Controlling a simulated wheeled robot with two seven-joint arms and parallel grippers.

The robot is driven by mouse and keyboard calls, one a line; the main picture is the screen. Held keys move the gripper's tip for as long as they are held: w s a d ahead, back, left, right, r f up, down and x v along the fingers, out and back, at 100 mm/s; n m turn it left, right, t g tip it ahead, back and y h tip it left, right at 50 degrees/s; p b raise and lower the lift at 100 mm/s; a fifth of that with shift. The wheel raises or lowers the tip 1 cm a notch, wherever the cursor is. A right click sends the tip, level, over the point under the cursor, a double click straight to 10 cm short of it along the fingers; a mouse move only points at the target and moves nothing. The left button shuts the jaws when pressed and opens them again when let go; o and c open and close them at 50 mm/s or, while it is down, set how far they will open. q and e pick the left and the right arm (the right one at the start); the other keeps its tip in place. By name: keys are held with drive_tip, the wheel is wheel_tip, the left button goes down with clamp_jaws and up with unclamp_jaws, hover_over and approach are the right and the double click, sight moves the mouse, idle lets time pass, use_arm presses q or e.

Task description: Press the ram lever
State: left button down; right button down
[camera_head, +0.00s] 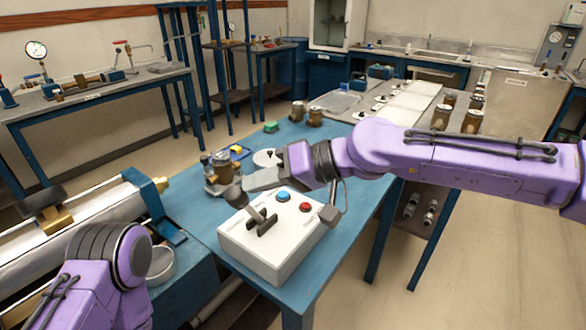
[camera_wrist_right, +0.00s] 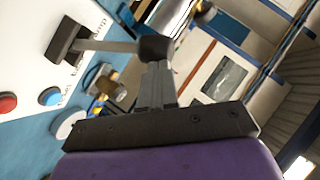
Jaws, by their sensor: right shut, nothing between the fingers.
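The ram lever (camera_head: 233,194) has a dark knob on a grey shaft that rises from a black slot on top of a white control box (camera_head: 265,250). In the head view the lever leans to the left. My right gripper (camera_head: 247,187) is shut and empty, with its fingertips right by the knob. In the right wrist view the shut fingers (camera_wrist_right: 156,70) meet the lever knob (camera_wrist_right: 155,47) in the picture; I cannot tell whether they touch. My left arm shows at the bottom left, but its gripper is out of view.
A blue button (camera_head: 283,196) and a red button (camera_head: 306,207) sit on the box beside the lever. Brass-coloured meters (camera_head: 223,167) stand behind it on the blue table (camera_head: 345,225). A long metal cylinder rig (camera_head: 80,225) lies to the left.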

drive_tip(key=w+r+p+v, duration=0.1)
drive_tip(key=w+v, duration=0.1)
drive_tip(key=v, duration=1.1)
drive_tip(key=shift+w, duration=0.3)
